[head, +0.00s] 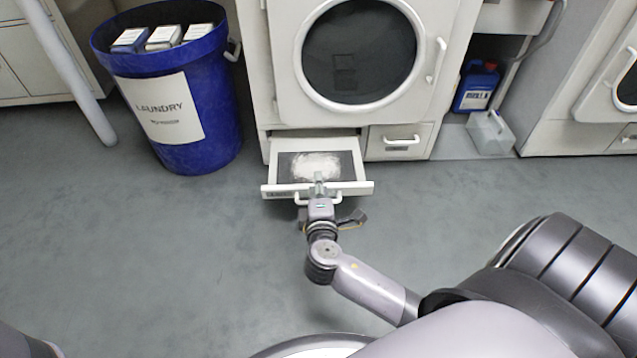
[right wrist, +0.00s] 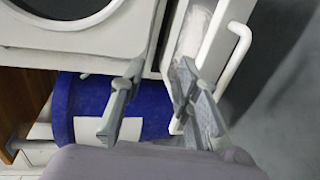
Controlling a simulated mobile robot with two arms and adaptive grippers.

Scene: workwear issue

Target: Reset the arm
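My right gripper (head: 319,184) is at the front edge of the open drawer (head: 350,187), with its fingertips over the front panel in the head view. In the right wrist view my right gripper (right wrist: 160,78) has its two fingers spread, with nothing visibly held between them. One finger overlaps the drawer (right wrist: 207,65) there; whether it touches is unclear. The drawer holds white powder (head: 316,166). My right arm reaches forward from the lower right. My left gripper is not in view.
A white washing machine (head: 283,60) stands above the drawer. A blue laundry bin (head: 215,115) with boxes stands left. A blue jug (head: 476,88) and a clear container (head: 491,132) are at right. The floor in front is clear.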

